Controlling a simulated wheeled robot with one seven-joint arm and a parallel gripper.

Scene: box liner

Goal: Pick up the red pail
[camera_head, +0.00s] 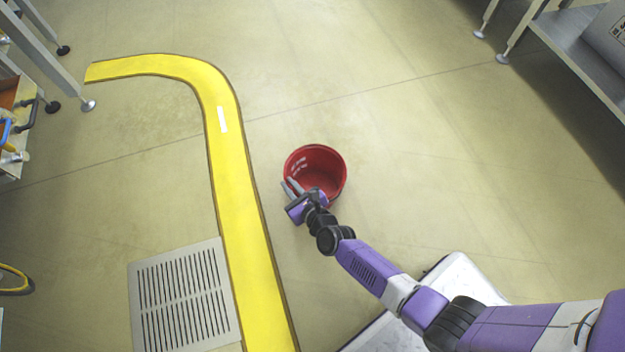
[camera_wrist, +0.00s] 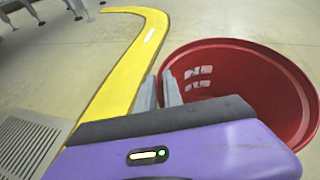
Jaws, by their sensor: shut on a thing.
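The red pail (camera_head: 318,166) stands upright on the floor near the middle of the head view, its open top facing up. It also shows at the right of the wrist view (camera_wrist: 246,75), with light marks on its inner wall. My gripper (camera_head: 290,187) is at the pail's near left rim. In the wrist view its two grey fingers (camera_wrist: 159,93) straddle the left rim, one outside and one inside the pail, and are shut on it. The pail's lower part and the exact contact are partly hidden.
A yellow floor strip (camera_head: 233,180) curves past on the left. A slotted floor grate (camera_head: 185,297) lies at lower left. A metal shelf (camera_head: 580,45) stands at top right, and metal legs (camera_head: 50,50) at top left. The floor around the pail is clear.

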